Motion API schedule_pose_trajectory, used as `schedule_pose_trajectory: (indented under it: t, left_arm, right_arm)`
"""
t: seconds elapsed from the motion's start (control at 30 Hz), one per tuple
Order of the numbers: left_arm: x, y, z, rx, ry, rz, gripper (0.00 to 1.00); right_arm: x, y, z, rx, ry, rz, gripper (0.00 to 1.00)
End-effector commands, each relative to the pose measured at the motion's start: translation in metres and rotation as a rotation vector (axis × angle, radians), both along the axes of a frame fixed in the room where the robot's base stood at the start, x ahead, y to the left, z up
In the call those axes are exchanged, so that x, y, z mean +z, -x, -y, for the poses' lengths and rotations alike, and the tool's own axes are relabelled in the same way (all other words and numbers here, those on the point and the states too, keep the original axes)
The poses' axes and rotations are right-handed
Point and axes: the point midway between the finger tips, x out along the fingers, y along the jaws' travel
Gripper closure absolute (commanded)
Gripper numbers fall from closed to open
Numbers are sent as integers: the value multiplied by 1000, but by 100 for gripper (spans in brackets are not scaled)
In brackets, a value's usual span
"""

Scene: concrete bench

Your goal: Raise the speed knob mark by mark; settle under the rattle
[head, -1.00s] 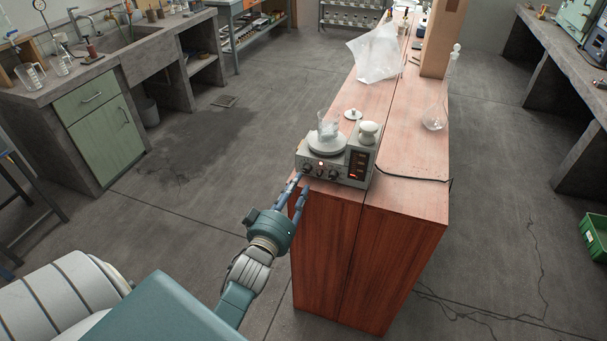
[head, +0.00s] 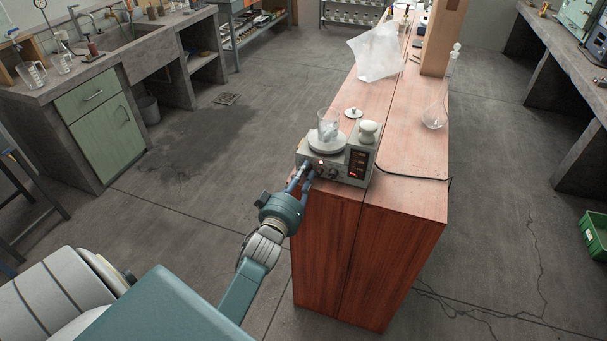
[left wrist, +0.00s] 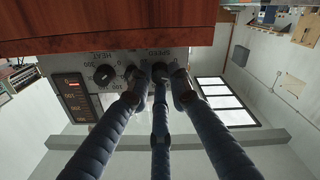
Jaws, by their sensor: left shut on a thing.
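The stirrer hotplate (head: 339,177) stands on the near end of the wooden bench, with a round white plate (head: 327,145) on top. A glass beaker (head: 327,125) stands on that plate; whether its contents move I cannot tell. The left wrist view is upside down and shows the speed knob (left wrist: 159,69) and, apart from it, the heat knob (left wrist: 103,75). My left gripper (head: 306,173) reaches the front panel from the left. Its fingers (left wrist: 163,86) are shut on the speed knob and hide much of it and its marks. A lit display panel (head: 358,162) is at the right.
A white rounded piece (head: 368,131) sits on the stirrer's right side, and a small white lid-like piece (head: 353,113) lies behind. A glass flask (head: 435,118) and a crumpled clear sheet (head: 378,55) are farther back. A black cable (head: 415,178) crosses the bench rightward.

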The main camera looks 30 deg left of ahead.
Motion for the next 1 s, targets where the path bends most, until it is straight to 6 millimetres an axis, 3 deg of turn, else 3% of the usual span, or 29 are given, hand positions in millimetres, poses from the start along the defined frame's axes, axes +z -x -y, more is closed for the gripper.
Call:
schedule_pose_trajectory:
  t: [0.37,1.0]
  left_arm:
    - [0,0,0,0,-110,-28,100]
    - [0,0,0,0,-633,-152,100]
  right_arm:
    - [2,0,-8,0,-9,0,60]
    - [6,0,-1,0,-2,1,60]
